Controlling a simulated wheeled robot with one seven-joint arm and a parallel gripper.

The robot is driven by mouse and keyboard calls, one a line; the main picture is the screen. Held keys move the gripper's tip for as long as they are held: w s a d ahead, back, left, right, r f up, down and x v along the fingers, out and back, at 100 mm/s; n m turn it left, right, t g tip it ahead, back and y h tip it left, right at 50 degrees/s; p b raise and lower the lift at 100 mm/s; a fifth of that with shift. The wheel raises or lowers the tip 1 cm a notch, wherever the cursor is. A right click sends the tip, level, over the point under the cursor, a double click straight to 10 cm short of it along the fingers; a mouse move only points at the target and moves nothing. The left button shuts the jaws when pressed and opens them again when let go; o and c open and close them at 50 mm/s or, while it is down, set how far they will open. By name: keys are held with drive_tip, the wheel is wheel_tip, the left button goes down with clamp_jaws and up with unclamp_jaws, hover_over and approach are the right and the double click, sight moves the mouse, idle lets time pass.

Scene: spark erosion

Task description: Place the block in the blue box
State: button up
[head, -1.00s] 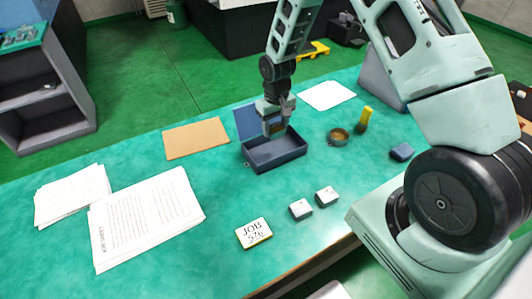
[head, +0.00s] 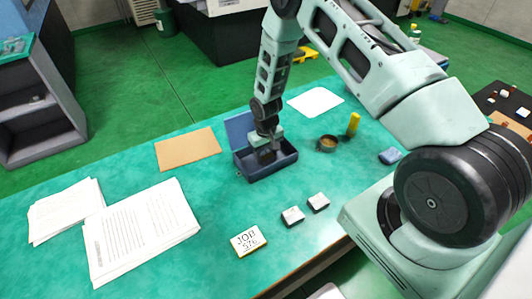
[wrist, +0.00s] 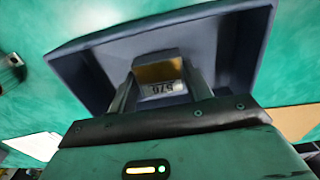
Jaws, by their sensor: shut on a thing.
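The open blue box (head: 275,170) stands on the green table, its lid raised at the back. My gripper (head: 266,156) reaches down into it in the head view. In the wrist view, my gripper (wrist: 160,82) is shut on the block (wrist: 158,72), which has a brownish-gold face and a pale face marked "576". The block is held between the two fingers within the outline of the box (wrist: 255,45). I cannot tell whether the block touches the box floor. In the head view the block is mostly hidden by the gripper.
Two small white-topped blocks (head: 293,216) (head: 318,202) and a "JOB 576" plate (head: 248,242) lie in front. A round dish (head: 327,144), a yellow-topped item (head: 353,125) and a blue piece (head: 390,157) are to the right. Papers (head: 140,230) and a brown sheet (head: 187,149) lie left.

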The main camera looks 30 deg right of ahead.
sight(266, 155)
drive_tip(key=shift+f, duration=0.1)
drive_tip(key=o, duration=1.5)
wheel_tip(266, 155, up, 12)
drive_tip(key=b, duration=0.3)
drive_tip(key=s+a+r+n, duration=0.1)
drive_tip(key=s+a+r, duration=0.2)
drive_tip(key=a+r, duration=0.4)
drive_tip(key=s+a+r+n, duration=0.3)
drive_tip(key=s+a+r, duration=0.3)
drive_tip(key=s+a, duration=0.3)
drive_tip(key=s+a+r+n, duration=0.1)
drive_tip(key=s+r, duration=0.1)
drive_tip(key=s, duration=0.4)
drive_tip(key=s+a+r+n, duration=0.1)
drive_tip(key=s+a+r, duration=0.1)
drive_tip(key=s, duration=0.4)
drive_tip(key=s+a+r+n, duration=0.1)
drive_tip(key=s+r, duration=0.1)
drive_tip(key=s, duration=0.4)
drive_tip(key=shift+s+a+n+y, duration=0.2)
drive_tip(key=shift+s+n+y, duration=0.1)
drive_tip(key=shift+s+n, duration=0.1)
